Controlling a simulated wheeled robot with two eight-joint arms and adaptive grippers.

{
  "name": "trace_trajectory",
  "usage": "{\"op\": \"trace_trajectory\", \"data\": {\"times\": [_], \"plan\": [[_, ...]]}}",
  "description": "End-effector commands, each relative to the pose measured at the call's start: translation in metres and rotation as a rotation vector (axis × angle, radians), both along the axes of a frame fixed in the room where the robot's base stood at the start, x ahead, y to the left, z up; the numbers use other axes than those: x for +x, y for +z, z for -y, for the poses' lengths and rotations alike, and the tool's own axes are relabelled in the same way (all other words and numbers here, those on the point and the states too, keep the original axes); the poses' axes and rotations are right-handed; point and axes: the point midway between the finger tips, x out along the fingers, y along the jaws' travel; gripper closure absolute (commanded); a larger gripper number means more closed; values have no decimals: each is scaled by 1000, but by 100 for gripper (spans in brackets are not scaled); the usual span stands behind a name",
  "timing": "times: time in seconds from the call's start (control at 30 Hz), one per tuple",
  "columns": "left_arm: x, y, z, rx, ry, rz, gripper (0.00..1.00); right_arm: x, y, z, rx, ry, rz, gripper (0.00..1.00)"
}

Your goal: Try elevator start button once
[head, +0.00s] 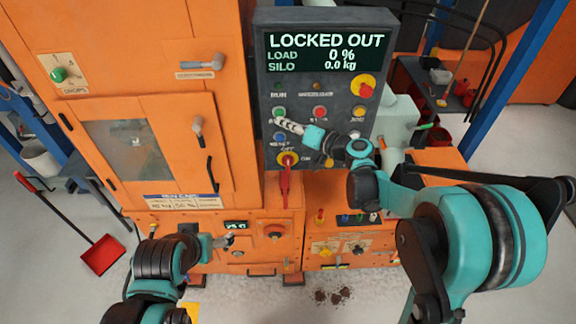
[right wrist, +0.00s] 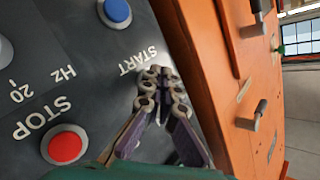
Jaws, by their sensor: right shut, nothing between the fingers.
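The control panel (head: 333,60) shows "LOCKED OUT", load 0 % and silo 0.0 kg on its display. The green start button (head: 279,112) sits on its left side, partly behind my right gripper (head: 279,122). In the right wrist view my right gripper (right wrist: 163,82) is shut and empty, its fingertips beside the START label and covering the button; I cannot tell whether they touch it. A red lockout tag (head: 285,180) hangs from the yellow and red switch (head: 287,160) below. My left gripper (head: 226,241) is low at left, by the orange cabinet; its jaws are too small to judge.
The red stop button (head: 320,112) is right of start, and the blue reset button (head: 279,137) is below it. A red emergency stop (head: 366,88) is at upper right. The orange cabinet (head: 215,120) with protruding handles stands left. Dark debris (head: 333,296) lies on the floor.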

Motion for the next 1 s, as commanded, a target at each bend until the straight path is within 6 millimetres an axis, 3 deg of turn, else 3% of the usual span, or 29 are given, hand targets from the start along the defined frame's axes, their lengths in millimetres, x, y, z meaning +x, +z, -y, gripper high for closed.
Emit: {"op": "trace_trajectory", "data": {"times": [0.47, 1.0], "plan": [[0, 0, 0, 0, 0, 0, 16, -48, 0, 0, 0, 0, 0, 100], [0, 0, 0, 0, 0, 0, 16, -51, 0, 0, 0, 1, 0, 100]]}}
